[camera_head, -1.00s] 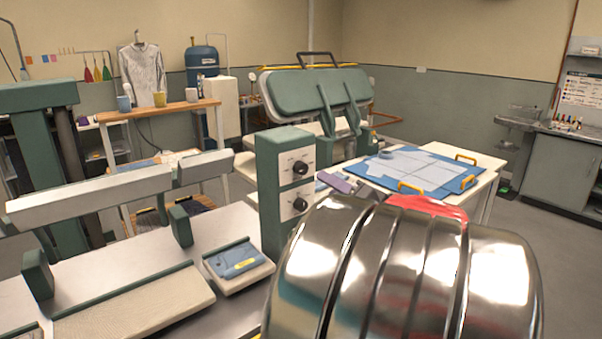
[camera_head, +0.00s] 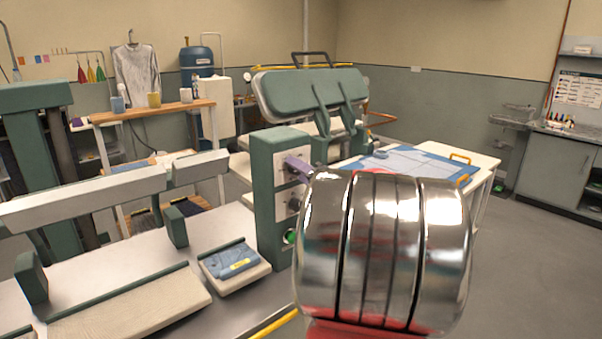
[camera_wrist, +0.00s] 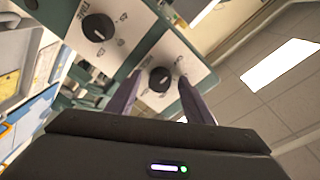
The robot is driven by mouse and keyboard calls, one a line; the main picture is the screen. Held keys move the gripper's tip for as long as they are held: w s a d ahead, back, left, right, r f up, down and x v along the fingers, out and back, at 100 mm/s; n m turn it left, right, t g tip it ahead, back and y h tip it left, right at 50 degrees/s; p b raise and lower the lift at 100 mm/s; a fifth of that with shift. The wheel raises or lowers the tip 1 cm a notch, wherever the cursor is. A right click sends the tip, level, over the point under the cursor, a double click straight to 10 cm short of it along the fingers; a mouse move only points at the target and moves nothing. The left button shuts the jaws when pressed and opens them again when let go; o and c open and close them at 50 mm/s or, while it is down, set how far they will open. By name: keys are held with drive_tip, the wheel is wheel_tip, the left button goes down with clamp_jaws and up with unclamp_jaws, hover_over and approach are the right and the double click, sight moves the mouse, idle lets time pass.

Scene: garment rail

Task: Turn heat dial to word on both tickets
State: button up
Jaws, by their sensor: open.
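The green control box (camera_head: 268,200) stands right of the press beds, with two black dials on its white panel. My gripper (camera_head: 298,165) is at the upper dial, which it mostly hides in the head view. In the wrist view my open gripper (camera_wrist: 160,78) has its purple fingers on either side of one dial (camera_wrist: 161,80); I cannot tell whether they touch it. The other dial (camera_wrist: 98,27) is beside a "TIME" label and shows as the lower dial (camera_head: 294,204) in the head view.
A green button (camera_head: 290,237) is low on the box. A heat press with a raised green plate (camera_head: 310,92) stands behind. A white table (camera_head: 484,166) with a blue sheet (camera_head: 400,163) is behind my arm. Open floor (camera_head: 530,260) lies right.

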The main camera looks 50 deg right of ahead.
drive_tip(key=c, duration=1)
drive_tip(key=shift+c, duration=0.2)
drive_tip(key=shift+m, duration=0.3)
drive_tip(key=m+y, duration=0.1)
drive_tip(key=m, duration=0.6)
drive_tip(key=m+y, duration=0.1)
drive_tip(key=m, duration=1.3)
drive_tip(key=shift+s+d+f+y, duration=0.15)
drive_tip(key=shift+d+f+y, duration=0.1)
drive_tip(key=shift+y, duration=0.15)
drive_tip(key=shift+m, duration=0.3)
